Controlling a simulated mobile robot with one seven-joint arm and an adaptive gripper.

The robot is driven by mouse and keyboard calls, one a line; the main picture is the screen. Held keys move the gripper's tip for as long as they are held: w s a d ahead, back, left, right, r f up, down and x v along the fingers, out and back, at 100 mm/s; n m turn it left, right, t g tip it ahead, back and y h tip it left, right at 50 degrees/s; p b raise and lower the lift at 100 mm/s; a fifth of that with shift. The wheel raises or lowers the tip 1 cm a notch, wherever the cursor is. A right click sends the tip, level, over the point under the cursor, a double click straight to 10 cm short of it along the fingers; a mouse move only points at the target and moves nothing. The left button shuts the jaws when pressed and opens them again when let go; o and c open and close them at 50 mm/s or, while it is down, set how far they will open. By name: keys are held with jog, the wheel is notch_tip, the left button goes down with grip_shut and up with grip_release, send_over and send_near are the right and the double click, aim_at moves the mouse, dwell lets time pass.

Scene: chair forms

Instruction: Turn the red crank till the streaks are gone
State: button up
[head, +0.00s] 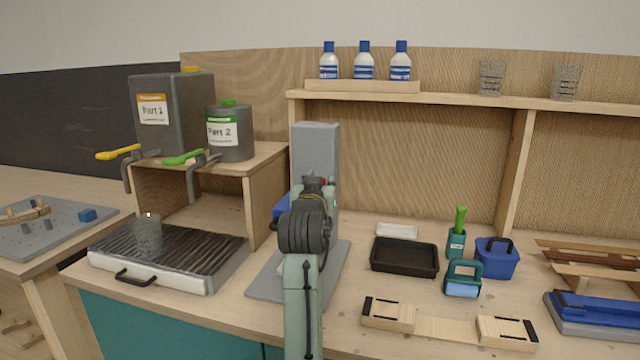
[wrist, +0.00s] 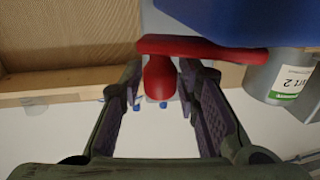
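The red crank (wrist: 200,48) crosses the top of the wrist view, with its rounded handle knob (wrist: 160,78) pointing toward me. My gripper (wrist: 159,88) is open, its two fingers on either side of the knob, with narrow gaps seeming to remain on both sides. In the head view only a speck of the red crank (head: 324,181) shows past my arm, in front of the tall grey stand (head: 316,142). A blue part (head: 281,208) of the mixer is mostly hidden behind my arm. No streaks can be seen from here.
Left of the stand are a ribbed drain tray (head: 205,258) with a clear cup (head: 148,237), and a shelf with the Part 1 (head: 175,115) and Part 2 (head: 231,145) containers. To the right are a black tray (head: 404,257) and a blue bucket (head: 497,262).

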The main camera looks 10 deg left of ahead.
jog(key=shift+o, duration=1)
jog(key=s, duration=1.2)
jog(key=shift+d, duration=0.35)
